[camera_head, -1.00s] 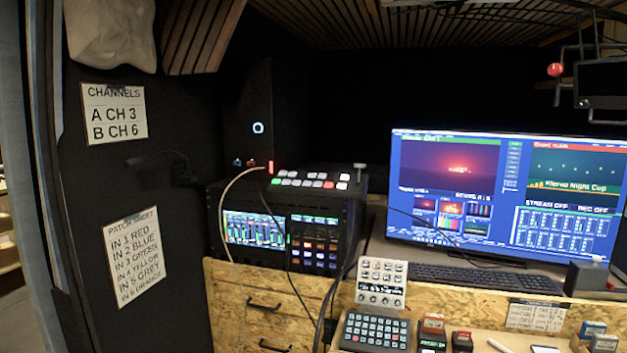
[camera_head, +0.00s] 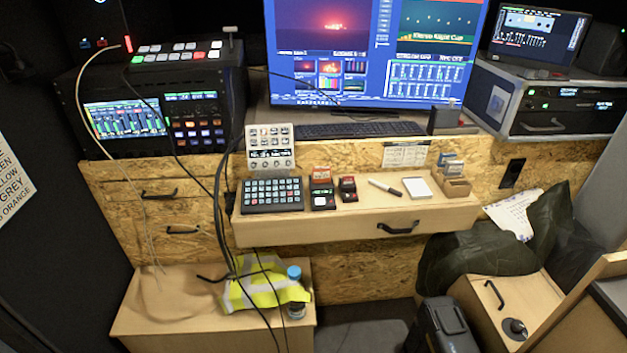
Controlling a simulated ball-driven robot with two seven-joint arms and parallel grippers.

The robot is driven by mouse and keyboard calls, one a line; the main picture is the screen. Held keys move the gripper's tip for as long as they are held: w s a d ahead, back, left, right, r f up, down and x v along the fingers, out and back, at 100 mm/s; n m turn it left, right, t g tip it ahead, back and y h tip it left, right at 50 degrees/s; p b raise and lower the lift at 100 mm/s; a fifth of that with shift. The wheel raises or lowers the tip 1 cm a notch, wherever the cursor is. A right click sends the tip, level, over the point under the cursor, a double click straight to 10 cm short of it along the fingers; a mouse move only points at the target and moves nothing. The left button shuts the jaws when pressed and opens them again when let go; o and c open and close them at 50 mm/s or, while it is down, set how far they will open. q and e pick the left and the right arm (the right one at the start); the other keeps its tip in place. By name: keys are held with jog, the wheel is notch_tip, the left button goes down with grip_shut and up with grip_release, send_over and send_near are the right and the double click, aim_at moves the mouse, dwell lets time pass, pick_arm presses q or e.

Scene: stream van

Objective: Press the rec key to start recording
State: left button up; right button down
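No key can be read as the rec key at this size. A dark keypad with rows of pale keys (camera_head: 272,195) lies on the wooden desk shelf. A white button panel (camera_head: 269,147) stands tilted behind it. A switcher with white, red and green keys (camera_head: 180,53) sits on the rack at the left, above a block of dark and coloured keys (camera_head: 196,124). The large monitor (camera_head: 420,72) carries a status line at the right that appears to read REC OFF. Neither of my grippers is in view.
The wooden shelf (camera_head: 340,222) also holds small red-topped boxes (camera_head: 321,188), a marker (camera_head: 386,187) and a notepad (camera_head: 417,188). Cables (camera_head: 219,200) hang left of the keypad. A low bench (camera_head: 160,325) with a yellow vest (camera_head: 262,288) and bottle (camera_head: 295,287) stands below.

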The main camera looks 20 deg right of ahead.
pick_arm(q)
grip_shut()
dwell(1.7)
